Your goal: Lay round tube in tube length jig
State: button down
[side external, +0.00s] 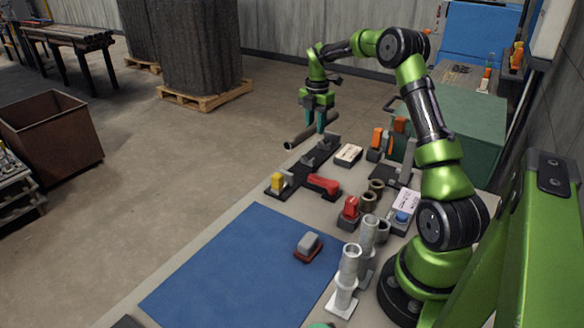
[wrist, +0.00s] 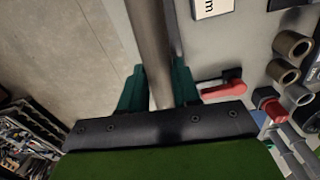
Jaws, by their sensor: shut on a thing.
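My gripper (side external: 316,126), with teal fingers, is shut on a grey round tube (side external: 297,140) and holds it about level in the air. In the wrist view the tube (wrist: 150,45) runs away between the two fingers (wrist: 158,92). The tube length jig (side external: 299,172) is a long dark base with grey upright supports and a yellow block (side external: 277,182) at its near end. It lies along the table's far left edge. The tube appears above the jig's far end, apart from it. In the wrist view the tube and gripper hide most of the jig.
Short brown rings (side external: 369,200) and grey upright tubes (side external: 348,270) stand nearer my base. A blue mat (side external: 235,265) holds one grey-and-red block (side external: 308,247) and is otherwise clear.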

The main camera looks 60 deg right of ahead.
aim_at(315, 124)
jog(key=shift+r+n, duration=0.25)
jog(key=shift+n, duration=0.25)
jog(key=shift+f, duration=0.1)
jog(key=shift+f, duration=2.55)
jog(key=shift+f, duration=1.5)
jog(key=c, duration=0.7)
grip_release()
jog(key=shift+c, duration=0.2)
notch_tip(315, 124, up, 17)
